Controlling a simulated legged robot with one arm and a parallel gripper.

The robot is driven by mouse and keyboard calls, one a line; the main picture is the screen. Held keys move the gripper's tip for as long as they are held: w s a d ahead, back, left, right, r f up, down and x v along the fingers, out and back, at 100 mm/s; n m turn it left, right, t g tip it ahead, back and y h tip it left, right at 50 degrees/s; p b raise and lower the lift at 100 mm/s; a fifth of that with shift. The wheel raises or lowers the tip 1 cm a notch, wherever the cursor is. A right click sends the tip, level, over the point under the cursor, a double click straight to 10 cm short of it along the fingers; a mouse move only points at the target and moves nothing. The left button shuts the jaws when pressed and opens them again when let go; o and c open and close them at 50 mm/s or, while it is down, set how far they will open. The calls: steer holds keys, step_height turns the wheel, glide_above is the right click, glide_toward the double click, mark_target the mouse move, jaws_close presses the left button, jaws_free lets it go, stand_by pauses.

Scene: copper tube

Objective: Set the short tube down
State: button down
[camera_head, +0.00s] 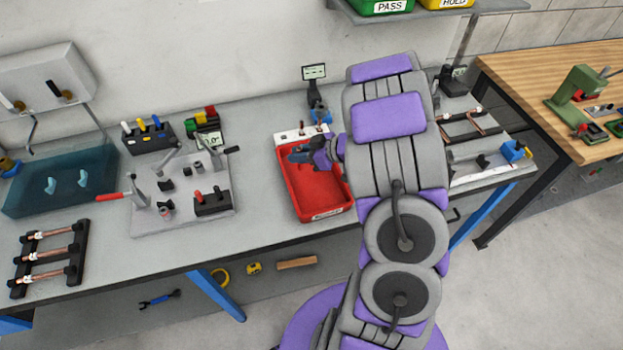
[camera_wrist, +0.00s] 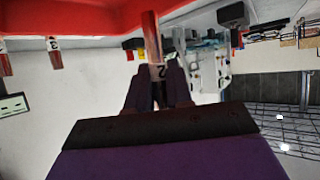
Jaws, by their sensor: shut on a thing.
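My gripper (camera_head: 300,156) is over the back part of the red tray (camera_head: 325,195) in the head view. In the wrist view my gripper (camera_wrist: 160,84) is shut on a short copper tube (camera_wrist: 151,35) with a white band marked 2. The red tray's edge (camera_wrist: 75,18) spans the top of the wrist view, close to the tube's far end. I cannot tell whether the tube touches the tray. In the head view the held tube is too small to make out.
A white strip (camera_head: 287,136) with small tubes lies behind the tray; the wrist view shows a tube marked 3 (camera_wrist: 55,54). A small display (camera_head: 314,72) stands behind. A clamp fixture plate (camera_head: 150,222) is left of the tray, a rack of long tubes (camera_head: 47,257) farther left.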

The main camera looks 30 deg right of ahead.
steer(key=s+n, duration=0.1)
steer(key=s, duration=0.9)
steer(key=b, duration=0.4)
glide_above(306, 165)
steer(key=shift+g+y, duration=0.3)
steer(key=shift+f, duration=3.05)
steer(key=shift+r, duration=0.1)
steer(key=c, duration=1)
jaws_free()
